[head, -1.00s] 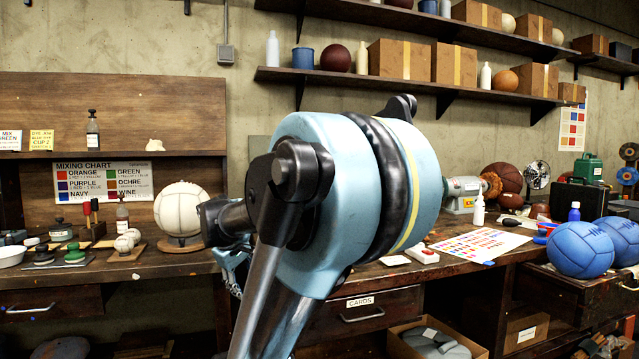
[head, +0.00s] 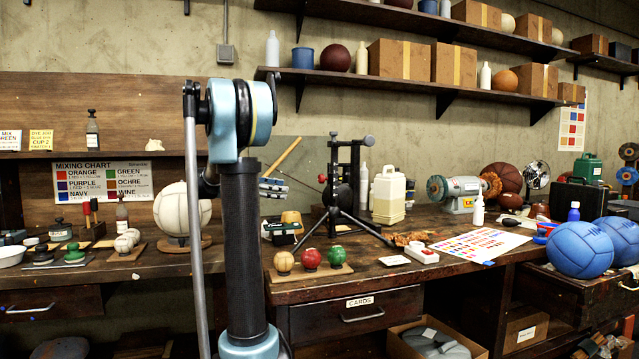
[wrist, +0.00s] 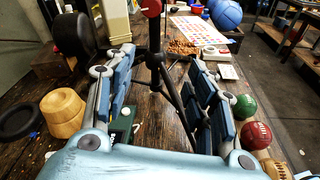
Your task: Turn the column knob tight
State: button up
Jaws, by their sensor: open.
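A black tripod stand (head: 348,190) with an upright column stands on the bench in the head view. A small red knob (head: 322,178) shows at the left side of its column. In the wrist view the red knob (wrist: 150,8) is at the top edge, partly cut off, with the column and spread legs (wrist: 165,75) below it. My gripper (wrist: 162,60) is open and empty, its blue-padded fingers apart on either side of the stand in this view. In the head view my gripper (head: 283,208) is left of the stand, apart from the knob and lower than it.
Three small balls (head: 310,259) sit on a board at the bench's front edge, close to my right finger in the wrist view. A wooden pot (wrist: 63,112) is to the left there. A pale jug (head: 389,195) and a grinder (head: 460,193) stand right of the stand.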

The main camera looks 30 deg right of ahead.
aim_at(319, 179)
jog(key=shift+n+g+h, duration=0.4)
jog(key=shift+g+h, duration=0.4)
jog(key=shift+g, duration=0.1)
jog(key=w+r+x, duration=0.1)
jog(key=x, duration=0.5)
jog(key=w+r+x, duration=0.1)
jog(key=x, duration=0.4)
jog(key=w+r+x, duration=0.1)
jog(key=x, duration=0.5)
jog(key=shift+d, duration=0.7)
jog(key=shift+c, duration=0.6)
jog(key=c, duration=1)
